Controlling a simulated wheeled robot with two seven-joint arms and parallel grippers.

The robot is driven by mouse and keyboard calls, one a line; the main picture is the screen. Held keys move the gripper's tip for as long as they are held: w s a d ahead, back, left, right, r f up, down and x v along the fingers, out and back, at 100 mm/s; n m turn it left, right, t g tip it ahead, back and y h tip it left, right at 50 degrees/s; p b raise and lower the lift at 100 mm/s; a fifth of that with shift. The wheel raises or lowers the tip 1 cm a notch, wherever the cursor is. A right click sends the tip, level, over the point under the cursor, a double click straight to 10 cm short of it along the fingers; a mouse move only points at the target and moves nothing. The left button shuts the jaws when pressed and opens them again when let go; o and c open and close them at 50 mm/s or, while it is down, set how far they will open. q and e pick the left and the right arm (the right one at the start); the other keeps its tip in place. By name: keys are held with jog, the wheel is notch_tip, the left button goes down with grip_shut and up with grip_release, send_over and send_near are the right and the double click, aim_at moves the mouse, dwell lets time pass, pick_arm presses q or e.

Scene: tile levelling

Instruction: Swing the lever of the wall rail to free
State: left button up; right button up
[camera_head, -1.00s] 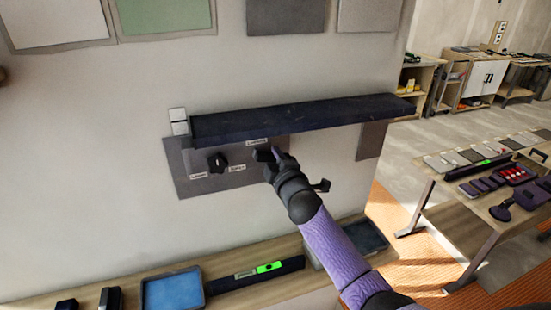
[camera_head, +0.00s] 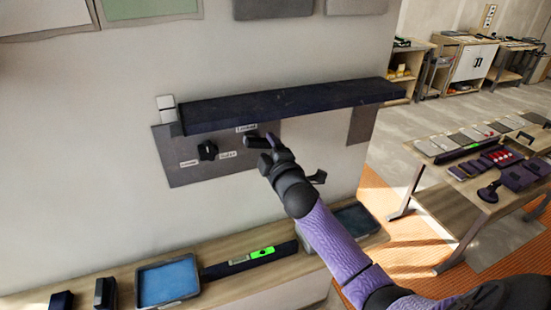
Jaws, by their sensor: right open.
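The wall rail (camera_head: 300,106) is a long dark bar fixed to the wall, above a grey plate (camera_head: 180,175). A small dark lever (camera_head: 254,141) sticks out of the plate just under a label that seems to read "LOCKED" (camera_head: 246,128). A black knob (camera_head: 207,151) sits to its left between two labels too small to read. My right gripper (camera_head: 268,158) is open at the lever's right end. Its fingers are small and dark, and I cannot tell whether they touch the lever. My left gripper is not in view.
A shelf below holds a blue tray (camera_head: 168,282) and a dark level with a green window (camera_head: 262,252). A small dark piece (camera_head: 318,177) juts out beside my right wrist. A table with tools (camera_head: 480,165) stands at the right, with orange floor beside it.

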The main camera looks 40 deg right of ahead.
jog(key=v, duration=0.7)
jog(key=shift+s+b, duration=0.3)
jog(key=shift+s, duration=0.1)
jog(key=s+f+m+g+b, duration=0.1)
jog(key=f+g+b, duration=0.15)
jog(key=f, duration=0.65)
jog(key=s+a+f+m+g+y+b, duration=0.1)
jog(key=f+b, duration=0.3)
jog(key=f, duration=0.5)
jog(key=s+f+m+g+b, duration=0.1)
jog(key=f+b, duration=0.2)
jog(key=f, duration=0.6)
jog(key=s+a+f+m+g+y+b, duration=0.15)
jog(key=s+f+g+b, duration=0.35)
jog(key=f, duration=0.7)
jog(key=s+a+f+m+b, duration=0.15)
jog(key=s+f+b, duration=0.35)
jog(key=f, duration=0.7)
jog(key=s+a+f+m+g+y+b, duration=0.1)
jog(key=s+a+f+g+b, duration=0.2)
jog(key=s+f, duration=0.7)
jog(key=s+a+f+m+g+b, duration=0.2)
jog(key=s+a+f+g+b, duration=0.2)
jog(key=s+f, duration=0.7)
jog(key=s+b, duration=0.1)
jog(key=s, duration=0.4)
jog(key=shift+y+b, duration=0.35)
jog(key=shift+b, duration=0.05)
